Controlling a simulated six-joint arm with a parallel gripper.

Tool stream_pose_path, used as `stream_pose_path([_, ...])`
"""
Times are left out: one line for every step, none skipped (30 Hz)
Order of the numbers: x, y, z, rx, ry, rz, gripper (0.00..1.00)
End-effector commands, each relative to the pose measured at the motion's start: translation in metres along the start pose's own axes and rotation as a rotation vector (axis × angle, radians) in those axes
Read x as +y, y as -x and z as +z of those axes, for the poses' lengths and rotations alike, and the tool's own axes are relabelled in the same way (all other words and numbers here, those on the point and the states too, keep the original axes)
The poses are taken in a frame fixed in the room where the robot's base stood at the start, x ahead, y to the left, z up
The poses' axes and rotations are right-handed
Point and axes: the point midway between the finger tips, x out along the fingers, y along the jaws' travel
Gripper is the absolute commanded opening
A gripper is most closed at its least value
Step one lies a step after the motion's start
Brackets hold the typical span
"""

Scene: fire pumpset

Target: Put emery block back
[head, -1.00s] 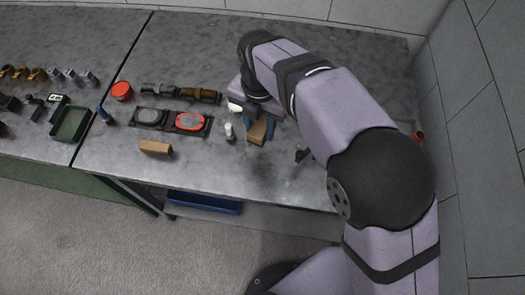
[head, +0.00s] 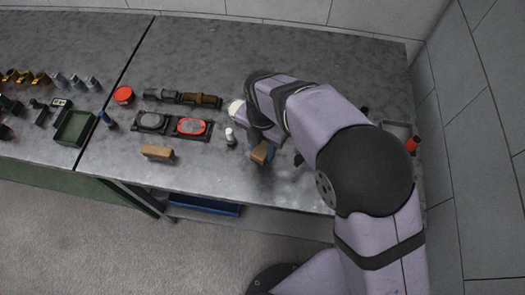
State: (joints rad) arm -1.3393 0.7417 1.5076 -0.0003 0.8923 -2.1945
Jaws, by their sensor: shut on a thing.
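My gripper (head: 264,154) is over the front middle of the right-hand bench, shut on a tan-brown block, which I take to be the emery block (head: 259,151). My own wrist and forearm hide part of the block and the fingers. I cannot tell whether the block touches the bench. A second tan block (head: 157,152) lies on the bench near the front edge, to the left of my gripper.
A small white bottle (head: 230,137) stands just left of my gripper. A dark tray (head: 171,136) holds a grey and a red round piece. A red-lidded tin (head: 123,95) and a green bin (head: 75,128) are farther left. A red cup (head: 412,145) stands at the right.

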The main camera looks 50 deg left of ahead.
Motion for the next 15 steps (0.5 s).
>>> stream_pose_path([0.0, -0.001, 0.0, 0.0, 0.0, 0.0, 0.17])
stream_pose_path([0.0, -0.001, 0.0, 0.0, 0.0, 0.0, 0.17])
stream_pose_path([0.0, -0.001, 0.0, 0.0, 0.0, 0.0, 0.17])
stream_pose_path([0.0, -0.002, 0.0, 0.0, 0.0, 0.0, 0.17])
stream_pose_path([0.0, -0.004, 0.0, 0.001, 0.0, -0.001, 0.17])
stream_pose_path([0.0, -0.007, 0.0, 0.001, 0.0, -0.001, 0.17])
stream_pose_path([-0.001, -0.01, -0.001, 0.001, 0.0, -0.002, 0.17])
stream_pose_path([-0.001, -0.013, -0.001, 0.002, 0.0, -0.003, 0.17])
stream_pose_path([-0.001, -0.018, -0.001, 0.002, 0.0, -0.003, 0.17])
stream_pose_path([-0.001, -0.022, -0.001, 0.002, 0.0, -0.003, 0.17])
stream_pose_path([-0.001, -0.025, -0.001, 0.002, 0.0, -0.003, 0.17])
stream_pose_path([-0.001, -0.029, 0.0, 0.001, 0.0, -0.002, 0.17])
stream_pose_path([-0.001, -0.032, 0.0, 0.001, 0.0, -0.002, 0.17])
stream_pose_path([-0.001, -0.034, 0.0, 0.001, 0.0, -0.001, 0.17])
stream_pose_path([0.0, -0.036, 0.0, 0.0, 0.0, -0.001, 0.17])
